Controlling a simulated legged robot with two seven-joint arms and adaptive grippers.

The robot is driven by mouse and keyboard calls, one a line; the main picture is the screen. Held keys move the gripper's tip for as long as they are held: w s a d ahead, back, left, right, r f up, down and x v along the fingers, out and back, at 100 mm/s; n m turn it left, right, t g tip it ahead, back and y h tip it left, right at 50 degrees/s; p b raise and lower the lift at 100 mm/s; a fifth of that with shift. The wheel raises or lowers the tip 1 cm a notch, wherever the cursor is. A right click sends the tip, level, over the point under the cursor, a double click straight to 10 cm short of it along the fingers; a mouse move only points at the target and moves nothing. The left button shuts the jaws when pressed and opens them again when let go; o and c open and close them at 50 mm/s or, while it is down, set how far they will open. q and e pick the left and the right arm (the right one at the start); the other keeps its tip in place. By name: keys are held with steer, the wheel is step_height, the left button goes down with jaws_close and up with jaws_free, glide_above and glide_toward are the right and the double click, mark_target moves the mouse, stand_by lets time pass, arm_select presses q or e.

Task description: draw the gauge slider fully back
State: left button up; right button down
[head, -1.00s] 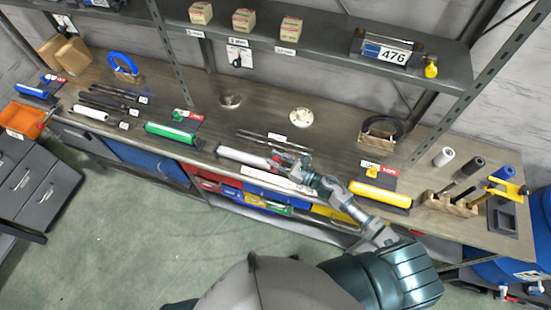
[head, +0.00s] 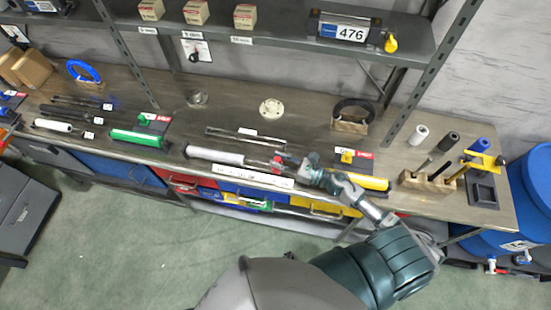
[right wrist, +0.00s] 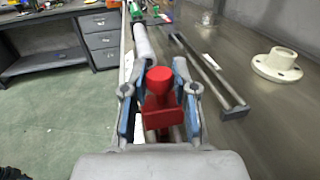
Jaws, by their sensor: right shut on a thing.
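The gauge lies along the bench's front edge as a pale grey tube (head: 214,155) with a thin rod running right from its end. A red slider knob (head: 276,163) sits on this line, apart from the tube's end. My right gripper (head: 283,160) is at the red knob. In the right wrist view the red knob (right wrist: 160,92) stands between the two blue-edged fingers, which are shut on it. The pale tube (right wrist: 144,42) runs away beyond it. The knob's lower part is partly hidden by the gripper. My left gripper is not in view.
A dark metal bar (head: 245,136) lies behind the gauge, and a cream flange (head: 270,108) lies farther back. A yellow cylinder (head: 372,183) lies right, near my arm. A green cylinder (head: 137,138) lies left. A shelf (head: 290,40) overhangs the bench's rear.

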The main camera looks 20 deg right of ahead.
mark_target(279, 158)
steer(key=shift+w+d+f+h, duration=0.1)
steer(key=shift+w+d+h, duration=0.05)
steer(key=shift+d+h, duration=0.15)
steer(key=shift+a, duration=0.35)
steer(key=c, duration=1.1)
jaws_free()
steer(key=shift+a, duration=0.2)
steer(key=shift+o, duration=1)
steer(key=shift+a, duration=0.1)
steer(key=shift+w, duration=0.1)
steer(key=shift+d, duration=0.4)
steer(key=shift+d+r, duration=0.1)
steer(key=shift+r, duration=0.2)
steer(key=r, duration=0.9)
steer(key=shift+a+r, duration=0.2)
steer(key=shift+a, duration=0.2)
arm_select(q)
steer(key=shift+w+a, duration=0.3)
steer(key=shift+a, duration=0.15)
arm_select(e)
steer(key=shift+w+d, duration=0.1)
steer(key=shift+d, duration=0.3)
steer(key=shift+a, duration=0.15)
